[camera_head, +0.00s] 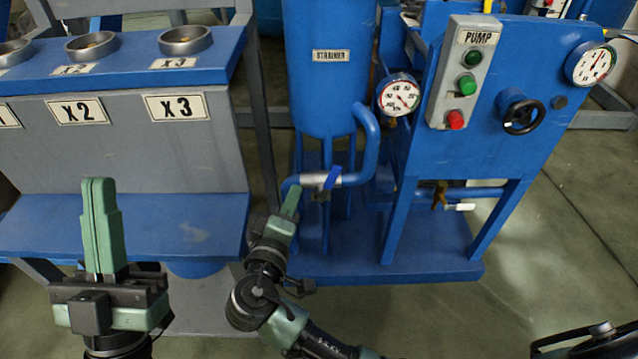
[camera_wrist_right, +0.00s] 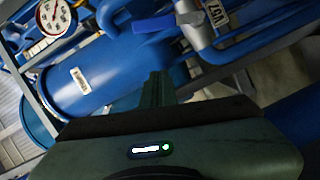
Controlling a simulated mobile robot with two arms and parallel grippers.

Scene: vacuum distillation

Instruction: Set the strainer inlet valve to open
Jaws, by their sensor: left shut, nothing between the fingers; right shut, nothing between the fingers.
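The blue strainer tank (camera_head: 327,95), labelled STRAINER, stands at the centre of the head view. Below it, a silver valve body (camera_head: 314,180) sits in a blue pipe, with a short blue lever (camera_head: 333,178) that looks angled across the pipe. In the right wrist view the blue lever (camera_wrist_right: 153,24) and silver valve body (camera_wrist_right: 192,32) show at the top. My right gripper (camera_head: 292,198) is shut and empty, just below and left of the valve; its fingers (camera_wrist_right: 155,88) appear apart from the lever. My left gripper (camera_head: 98,185) is shut and empty, pointing up before the grey cabinet.
A blue pump panel (camera_head: 545,75) with gauges, buttons and a black handwheel (camera_head: 523,115) stands to the right. Another small valve (camera_head: 440,195) is below it. A grey cabinet (camera_head: 120,150) marked X2 and X3 stands left. Open floor lies at lower right.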

